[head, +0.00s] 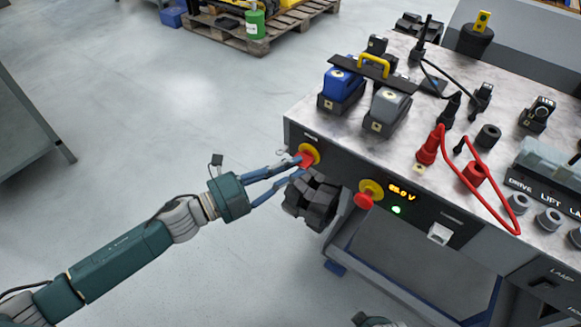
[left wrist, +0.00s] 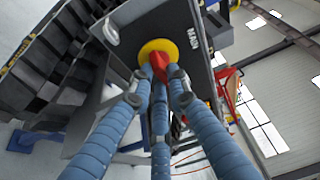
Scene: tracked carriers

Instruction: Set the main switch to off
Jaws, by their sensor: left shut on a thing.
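The main switch (head: 311,151) is a red knob on a yellow disc at the left end of the panel's front face. In the left wrist view, the yellow disc (left wrist: 155,48) sits beside a white MAIN label, with the red knob in front of it. My left gripper (head: 301,160) reaches it from the left with its blue fingers. It is shut on the red knob, and the fingertips hide part of it. The knob's exact setting is hard to tell.
A black blocky part (head: 312,200) is just below my left fingers. Battery packs (head: 342,86) and cables stand on the bench top.

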